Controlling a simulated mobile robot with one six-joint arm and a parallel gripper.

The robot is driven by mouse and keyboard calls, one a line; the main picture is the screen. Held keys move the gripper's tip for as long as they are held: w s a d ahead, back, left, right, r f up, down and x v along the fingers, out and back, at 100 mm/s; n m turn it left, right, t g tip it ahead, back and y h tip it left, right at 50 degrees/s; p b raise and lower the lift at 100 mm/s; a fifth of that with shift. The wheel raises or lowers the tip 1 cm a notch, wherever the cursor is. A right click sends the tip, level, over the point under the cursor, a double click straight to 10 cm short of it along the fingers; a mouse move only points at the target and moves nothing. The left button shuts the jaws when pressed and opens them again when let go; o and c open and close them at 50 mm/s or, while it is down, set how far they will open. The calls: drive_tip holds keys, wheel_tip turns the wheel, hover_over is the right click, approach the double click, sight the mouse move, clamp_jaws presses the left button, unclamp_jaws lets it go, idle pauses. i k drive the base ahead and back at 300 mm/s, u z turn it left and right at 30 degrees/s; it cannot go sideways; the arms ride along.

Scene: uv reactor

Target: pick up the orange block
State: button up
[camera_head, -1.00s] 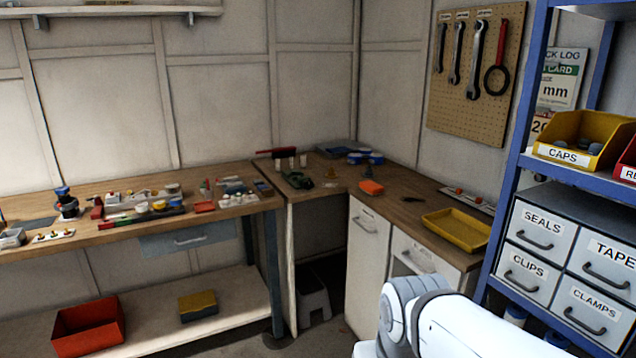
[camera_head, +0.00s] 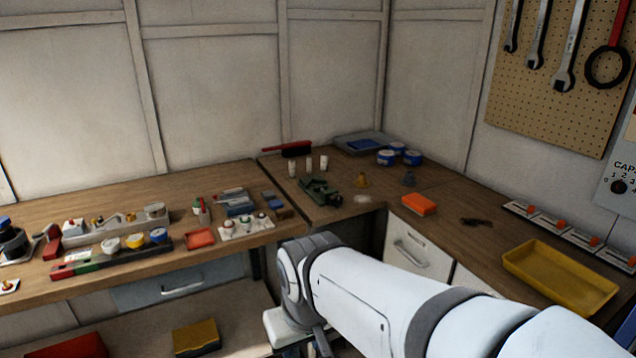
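The orange block (camera_head: 420,204) lies flat on the corner part of the wooden bench, near its front edge above a white drawer. Nothing is touching it that I can see. My white arm reaches in from the lower right and ends below and left of the block in the picture. My gripper is not clearly visible; only the arm's last links show near the bench's front edge, and its fingers are hidden or out of the picture.
A yellow tray (camera_head: 558,277) sits right of the block, with a dark scrap (camera_head: 476,222) between. A red tray (camera_head: 200,238) lies on the left bench.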

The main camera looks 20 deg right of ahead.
sight(423, 205)
drive_tip(key=z, duration=0.65)
drive_tip(key=i, duration=1.3)
drive_tip(key=z, duration=1.05)
drive_tip(key=k, duration=0.75)
drive_tip(key=z, duration=0.15)
drive_tip(key=i, duration=0.85)
drive_tip(key=u, duration=0.1)
